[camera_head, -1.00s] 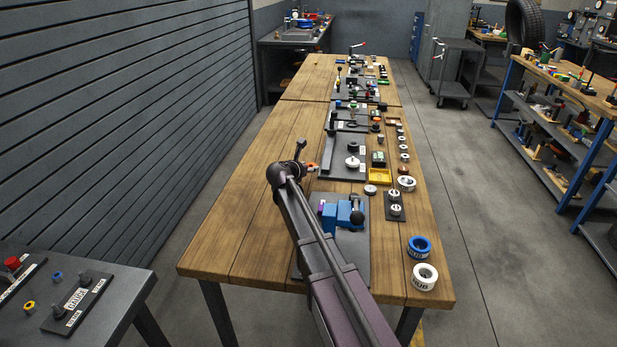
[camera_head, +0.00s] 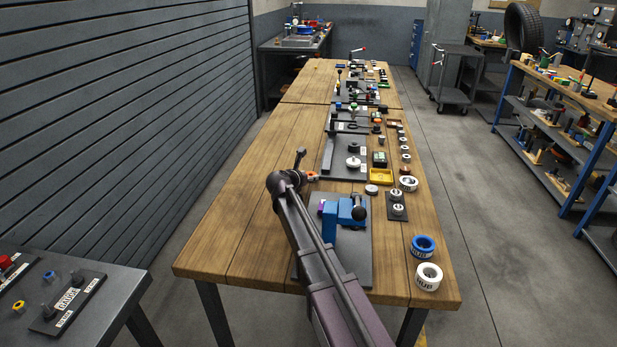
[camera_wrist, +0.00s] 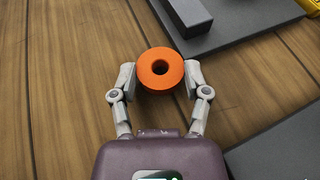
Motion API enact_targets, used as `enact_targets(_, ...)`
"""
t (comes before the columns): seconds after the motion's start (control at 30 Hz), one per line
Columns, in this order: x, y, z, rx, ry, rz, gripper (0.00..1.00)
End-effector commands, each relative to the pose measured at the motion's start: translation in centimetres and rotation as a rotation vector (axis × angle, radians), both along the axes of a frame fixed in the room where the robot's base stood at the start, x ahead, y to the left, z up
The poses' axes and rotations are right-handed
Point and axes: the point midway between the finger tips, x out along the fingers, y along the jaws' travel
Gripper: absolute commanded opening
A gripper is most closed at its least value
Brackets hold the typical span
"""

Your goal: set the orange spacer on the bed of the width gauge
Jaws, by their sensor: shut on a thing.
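The orange spacer (camera_wrist: 161,68), a thick ring with a dark centre hole, is held between the fingertips of my gripper (camera_wrist: 160,78). In the head view the spacer (camera_head: 312,176) shows as a small orange spot beside my wrist, left of the dark plates. In the wrist view it appears over bare wood, its underside hidden. A dark plate with a raised grey block (camera_wrist: 188,14) lies beyond it at the upper right. The blue fixture (camera_head: 345,212) stands on a nearer dark plate. I cannot tell for sure which fixture is the width gauge.
A yellow tray (camera_head: 380,176), a blue ring (camera_head: 422,246) and a white ring (camera_head: 428,276) lie along the right side of the bench (camera_head: 240,220). Several fixtures stand farther back. The left side of the bench is clear wood.

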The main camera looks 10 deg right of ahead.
Motion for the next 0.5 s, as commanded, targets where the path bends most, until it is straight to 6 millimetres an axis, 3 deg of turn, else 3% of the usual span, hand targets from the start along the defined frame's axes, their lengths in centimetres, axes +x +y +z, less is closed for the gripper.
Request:
enact_targets(0.03,0.00,-0.01,-0.17,0.000,0.000,0.000,0.64)
enact_targets(0.13,0.00,-0.07,-0.08,0.000,0.000,-0.001,0.93)
enact_targets(0.5,0.00,-0.08,-0.08,0.000,0.000,-0.001,0.95)
